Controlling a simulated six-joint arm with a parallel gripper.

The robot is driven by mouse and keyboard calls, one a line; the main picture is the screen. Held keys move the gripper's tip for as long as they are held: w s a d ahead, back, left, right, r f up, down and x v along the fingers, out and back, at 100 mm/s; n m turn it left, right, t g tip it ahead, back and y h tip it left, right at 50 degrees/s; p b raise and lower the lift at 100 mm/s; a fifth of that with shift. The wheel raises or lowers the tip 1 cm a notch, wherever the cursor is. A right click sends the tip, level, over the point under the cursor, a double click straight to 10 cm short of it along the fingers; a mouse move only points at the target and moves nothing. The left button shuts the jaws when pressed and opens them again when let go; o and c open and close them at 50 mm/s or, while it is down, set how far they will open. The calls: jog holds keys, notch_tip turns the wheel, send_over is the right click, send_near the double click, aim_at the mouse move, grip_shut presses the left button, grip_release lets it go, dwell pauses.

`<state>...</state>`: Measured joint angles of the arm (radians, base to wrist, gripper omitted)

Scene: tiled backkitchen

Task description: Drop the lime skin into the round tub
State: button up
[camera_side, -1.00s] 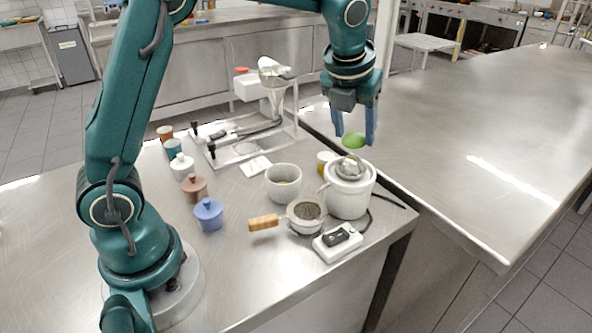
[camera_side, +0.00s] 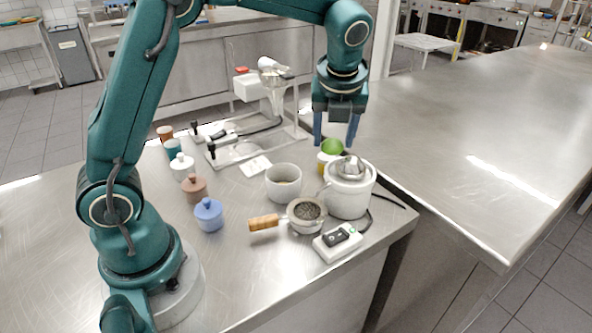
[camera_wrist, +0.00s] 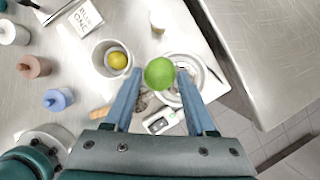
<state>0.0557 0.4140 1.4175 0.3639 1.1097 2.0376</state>
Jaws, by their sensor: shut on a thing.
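My gripper (camera_side: 335,141) is shut on the bright green lime skin (camera_side: 332,147). In the wrist view the lime skin (camera_wrist: 159,73) sits between the two blue fingertips, its rounded side showing. It is held in the air above the counter, near the juicer. The round tub (camera_side: 283,192) is a pale grey, open bowl to the left of the gripper. In the wrist view the tub (camera_wrist: 97,62) lies left of the fingers, with a yellow piece (camera_wrist: 117,60) inside.
The white juicer (camera_side: 348,197) with a metal top stands right of the tub. A wooden-handled strainer (camera_side: 306,215) and a white switch box (camera_side: 338,243) lie in front. Several lidded jars, including a blue one (camera_side: 209,215), stand left.

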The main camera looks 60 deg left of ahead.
jog(key=s+a+f+n, duration=0.1)
jog(key=s+a+n, duration=0.1)
jog(key=s+a+f+n+g, duration=0.1)
jog(key=s+a+n, duration=0.1)
jog(key=s+a+f+n+g+y, duration=0.1)
jog(key=s+a+n, duration=0.1)
jog(key=a, duration=0.1)
jog(key=shift+f+n, duration=0.3)
jog(key=shift+f, duration=1)
jog(key=o, duration=1.3)
jog(key=shift+o, duration=0.2)
jog(key=shift+r, duration=2.05)
